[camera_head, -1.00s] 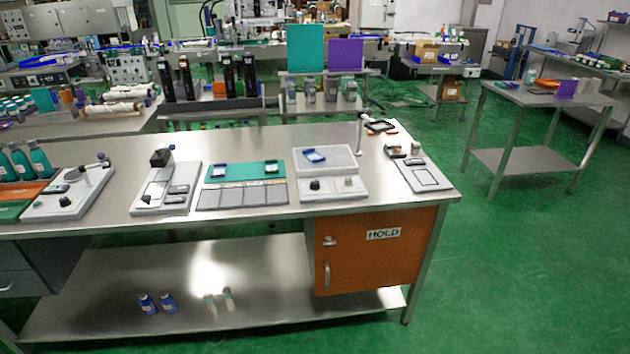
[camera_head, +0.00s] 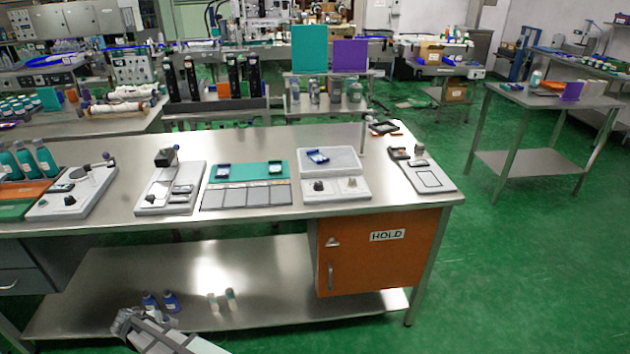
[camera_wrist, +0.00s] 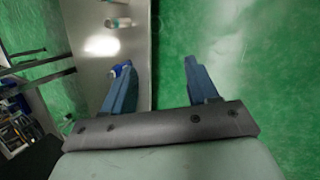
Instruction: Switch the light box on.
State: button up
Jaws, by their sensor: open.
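The light box seems to be the pale grey unit (camera_head: 335,187) right of centre on the steel bench. It has a pale panel (camera_head: 343,158) at the back, a black knob and a light knob in front. A small blue-and-white piece (camera_head: 317,157) rests on the panel. I cannot tell whether the panel is lit. My gripper (camera_head: 128,318) is low at the bottom left in the head view, in front of the bench's lower shelf and far from the light box. In the wrist view, its two blue-grey fingers (camera_wrist: 158,65) are apart with nothing between them.
The steel bench (camera_head: 130,218) carries several other devices beside the light box. An orange HOLD cabinet (camera_head: 375,255) hangs under its right end. Green floor (camera_head: 530,270) is clear at right.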

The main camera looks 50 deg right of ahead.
jog(key=w+a+r+n+t+h, duration=0.1)
jog(key=w+a+r+n+t, duration=0.2)
jog(key=w+r, duration=1.15)
jog(key=w+a+r+n+t+h, duration=0.1)
jog(key=w+a+r+n+t, duration=0.3)
jog(key=w+r, duration=1.05)
jog(key=w+d+r+t+h, duration=0.1)
jog(key=d+r, duration=0.2)
jog(key=r, duration=0.8)
jog(key=w+d+r+h, duration=0.1)
jog(key=d+r, duration=0.1)
jog(key=r, duration=0.9)
jog(key=s+d+m+g, duration=0.2)
jog(key=s+d, duration=0.1)
jog(key=d, duration=0.7)
jog(key=s+d+m+g, duration=0.2)
jog(key=s+d, duration=0.1)
jog(key=d, duration=0.7)
jog(key=m+g+y, duration=0.6)
jog(key=m+y, duration=0.3)
jog(key=m, duration=0.4)
send_over(319, 183)
notch_tip(319, 183, down, 3)
notch_tip(319, 183, down, 13)
jog(key=shift+w+f, duration=0.1)
jog(key=shift+f, duration=0.1)
